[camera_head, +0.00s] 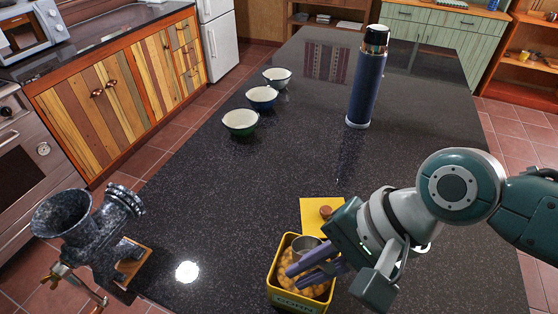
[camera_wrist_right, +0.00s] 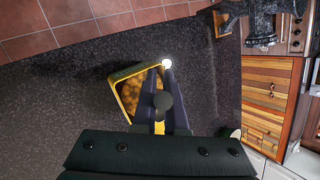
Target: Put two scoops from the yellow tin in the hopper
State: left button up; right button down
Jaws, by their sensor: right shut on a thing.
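The yellow tin (camera_head: 272,281) stands open near the front edge of the counter, filled with orange-yellow kernels; it also shows in the wrist view (camera_wrist_right: 119,93). A metal scoop (camera_head: 304,244) is at the tin's far side, its cup at the opening; how deep it sits in the kernels is hidden. My right gripper (camera_head: 306,270) reaches over the tin from the right, its purple fingers shut on the scoop. The dark speckled grinder with its hopper (camera_head: 62,213) stands at the counter's left edge; part of it shows in the wrist view (camera_wrist_right: 262,8). My left gripper is not in view.
A yellow lid (camera_head: 314,208) with a brown knob lies behind the tin. Three bowls, green (camera_head: 240,125), blue (camera_head: 262,100) and dark (camera_head: 277,80), stand in a row further back. A tall blue flask (camera_head: 366,85) stands back right. The counter between tin and grinder is clear.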

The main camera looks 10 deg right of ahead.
jog(key=f+b, duration=0.4)
jog(key=b, duration=0.1)
jog(key=f+b, duration=0.3)
jog(key=shift+w+d, duration=0.15)
jog(key=shift+w, duration=0.15)
notch_tip(320, 180, up, 6)
jog(key=f+p, duration=0.1)
jog(key=p, duration=0.5)
send_over(288, 294)
jog(key=d, duration=0.2)
jog(key=shift+s+r+n+t+p, duration=0.15)
jog(key=shift+s+r+t+p, duration=0.2)
jog(key=shift+r+t+p, duration=0.4)
jog(key=shift+s+r+n+t+p, duration=0.2)
jog(key=shift+s+r+t+p, duration=0.25)
jog(key=shift+p, duration=0.65)
jog(key=shift+s+r+n+t+p, duration=0.15)
jog(key=shift+s+r+t+p, duration=0.2)
jog(key=shift+r+p, duration=0.5)
